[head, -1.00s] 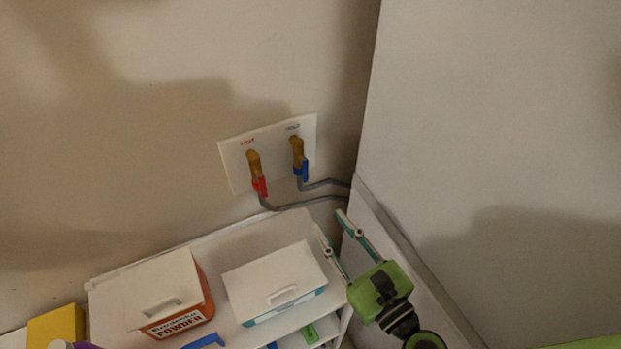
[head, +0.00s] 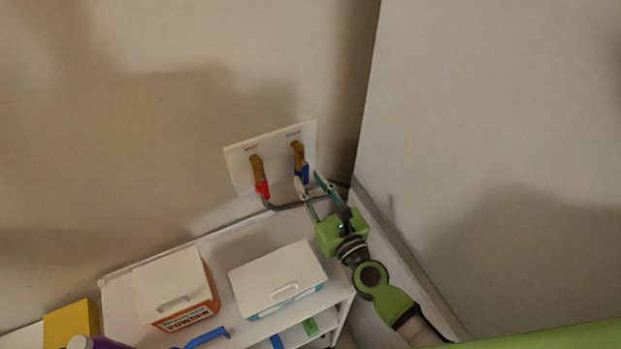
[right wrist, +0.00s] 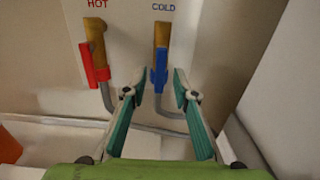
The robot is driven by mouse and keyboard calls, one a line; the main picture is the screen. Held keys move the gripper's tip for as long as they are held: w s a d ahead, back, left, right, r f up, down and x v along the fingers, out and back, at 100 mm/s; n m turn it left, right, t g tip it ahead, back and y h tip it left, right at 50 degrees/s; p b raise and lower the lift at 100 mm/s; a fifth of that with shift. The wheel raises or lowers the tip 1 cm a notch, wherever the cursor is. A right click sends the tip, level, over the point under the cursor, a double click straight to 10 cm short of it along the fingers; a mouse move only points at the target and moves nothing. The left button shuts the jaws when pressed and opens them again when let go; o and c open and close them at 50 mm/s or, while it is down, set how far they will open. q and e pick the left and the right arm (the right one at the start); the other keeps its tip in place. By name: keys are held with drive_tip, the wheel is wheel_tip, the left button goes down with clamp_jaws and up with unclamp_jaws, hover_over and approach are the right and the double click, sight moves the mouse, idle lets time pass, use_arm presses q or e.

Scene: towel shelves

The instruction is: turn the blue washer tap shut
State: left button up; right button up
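The blue washer tap (head: 303,172) is a blue handle on a brass valve under the cold label of a white wall plate (head: 238,171). It shows in the right wrist view (right wrist: 159,78), hanging straight down in line with its valve. My right gripper (head: 309,183) is open, just below and in front of the blue tap. In the right wrist view its two fingers (right wrist: 157,80) stand apart on either side of the blue handle, with gaps to it. The red tap (head: 262,189) hangs under the hot label to the left. My left gripper is out of view.
Grey hoses (head: 285,206) run from both taps to the right. Below stands a white shelf unit (head: 222,253) with a powder box (head: 172,291) and a white-lidded box (head: 277,278). A large pale panel (head: 490,130) stands close on the right.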

drive_tip(key=shift+w+a, duration=0.1)
drive_tip(key=shift+w, duration=0.15)
clamp_jaws()
